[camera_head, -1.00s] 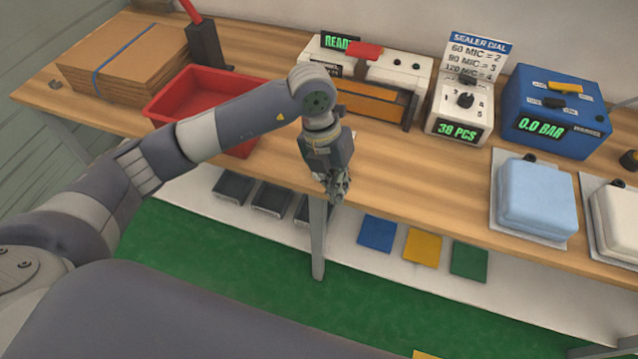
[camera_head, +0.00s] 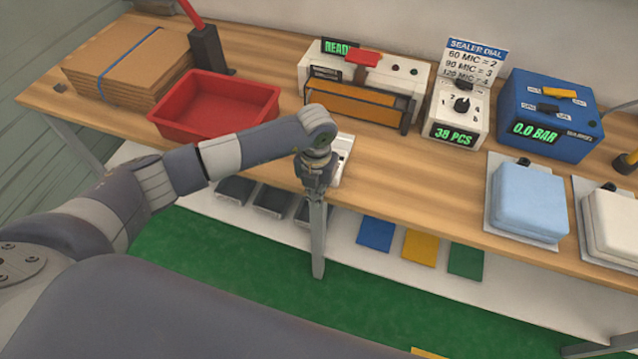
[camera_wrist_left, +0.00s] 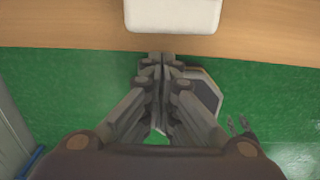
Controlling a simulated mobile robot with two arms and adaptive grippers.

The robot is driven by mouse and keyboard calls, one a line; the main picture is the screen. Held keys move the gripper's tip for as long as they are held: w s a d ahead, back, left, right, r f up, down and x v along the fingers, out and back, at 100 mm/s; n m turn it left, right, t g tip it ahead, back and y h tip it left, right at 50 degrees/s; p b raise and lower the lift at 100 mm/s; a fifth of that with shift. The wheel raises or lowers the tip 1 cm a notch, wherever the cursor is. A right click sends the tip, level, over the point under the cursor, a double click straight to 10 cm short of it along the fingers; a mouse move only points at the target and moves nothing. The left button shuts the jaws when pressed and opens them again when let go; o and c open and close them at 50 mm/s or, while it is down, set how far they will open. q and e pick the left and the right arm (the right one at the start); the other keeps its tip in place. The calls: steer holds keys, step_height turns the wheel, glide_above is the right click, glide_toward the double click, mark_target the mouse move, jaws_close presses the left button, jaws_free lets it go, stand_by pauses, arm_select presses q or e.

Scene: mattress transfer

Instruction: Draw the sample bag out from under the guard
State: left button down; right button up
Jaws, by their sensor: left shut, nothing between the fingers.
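The sealer (camera_head: 400,72) stands at the back of the table, a white machine with a red handle and a green display. An orange guard (camera_head: 365,103) runs along its front. I cannot make out a sample bag in either view. My left gripper (camera_head: 316,194) is shut and empty at the table's front edge, in front of the sealer and apart from it. In the left wrist view its closed fingertips (camera_wrist_left: 165,62) point toward the table edge, just short of a white block. My right gripper is not in view.
The white block (camera_wrist_left: 172,14) lies near the table edge, partly behind my gripper in the head view (camera_head: 344,150). A red tray (camera_head: 215,132) and stacked cardboard (camera_head: 128,65) are left. The dial unit (camera_head: 459,108), blue vacuum box (camera_head: 550,112) and pale blue pad (camera_head: 530,200) are right.

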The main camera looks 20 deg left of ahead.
arm_select(q)
steer(key=shift+w, duration=0.95)
steer(key=w+b, duration=0.2)
steer(key=shift+w+d+f+b, duration=0.1)
steer(key=shift+w+f+b, duration=0.15)
steer(key=shift+w+b, duration=0.1)
steer(key=shift+w+r, duration=0.1)
steer(key=shift+w, duration=0.3)
steer(key=shift+r, duration=0.1)
steer(key=shift+s, duration=0.1)
